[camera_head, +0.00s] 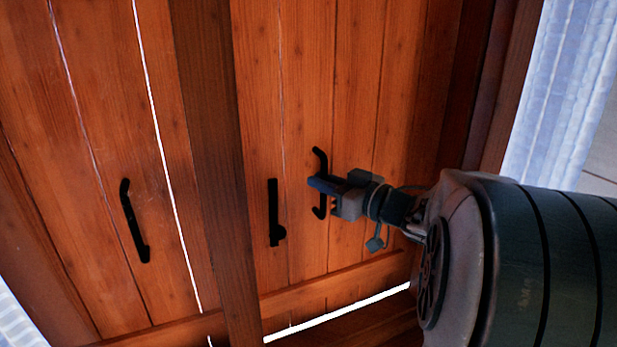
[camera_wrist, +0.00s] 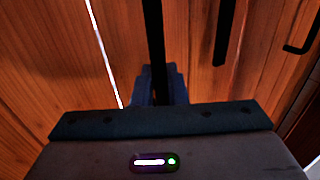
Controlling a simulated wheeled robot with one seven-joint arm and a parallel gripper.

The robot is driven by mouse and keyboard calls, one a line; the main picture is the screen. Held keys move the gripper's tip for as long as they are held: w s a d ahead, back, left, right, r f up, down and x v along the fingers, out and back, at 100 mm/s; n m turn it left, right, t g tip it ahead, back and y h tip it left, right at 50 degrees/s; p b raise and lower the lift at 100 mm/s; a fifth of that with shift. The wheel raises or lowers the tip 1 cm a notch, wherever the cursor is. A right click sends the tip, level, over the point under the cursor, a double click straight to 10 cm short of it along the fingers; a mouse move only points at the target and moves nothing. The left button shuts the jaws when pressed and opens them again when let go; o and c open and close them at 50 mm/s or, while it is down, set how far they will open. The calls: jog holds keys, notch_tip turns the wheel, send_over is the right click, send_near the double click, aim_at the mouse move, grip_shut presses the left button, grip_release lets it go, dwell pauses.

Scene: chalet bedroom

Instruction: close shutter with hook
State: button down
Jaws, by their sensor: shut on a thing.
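The shutter's wooden panels fill most of the head view, with a right panel (camera_head: 300,80) and a left panel (camera_head: 90,130). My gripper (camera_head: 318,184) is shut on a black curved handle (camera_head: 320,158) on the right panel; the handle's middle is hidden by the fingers. In the wrist view, the black bar of the handle (camera_wrist: 154,35) runs between the blue fingertips (camera_wrist: 157,88). Just left of it in the head view is a black straight bar with a knob at its lower end (camera_head: 274,212). I cannot tell which black piece is the hook.
A dark wooden upright (camera_head: 212,150) stands between the panels. Another black handle (camera_head: 134,222) is on the left panel. Bright light shows through a slit (camera_head: 165,140) and along a gap at the bottom (camera_head: 340,315). A pale curtain (camera_head: 560,90) hangs at the right.

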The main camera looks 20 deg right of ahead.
jog(key=shift+s+f, duration=0.1)
jog(key=shift+f, duration=0.1)
jog(key=c, duration=1.8)
grip_release()
jog(key=shift+s+d+r, duration=0.1)
jog(key=shift+s, duration=0.1)
jog(key=shift+s, duration=0.1)
jog(key=b+v, duration=0.1)
jog(key=v, duration=0.6)
jog(key=shift+s+d, duration=0.2)
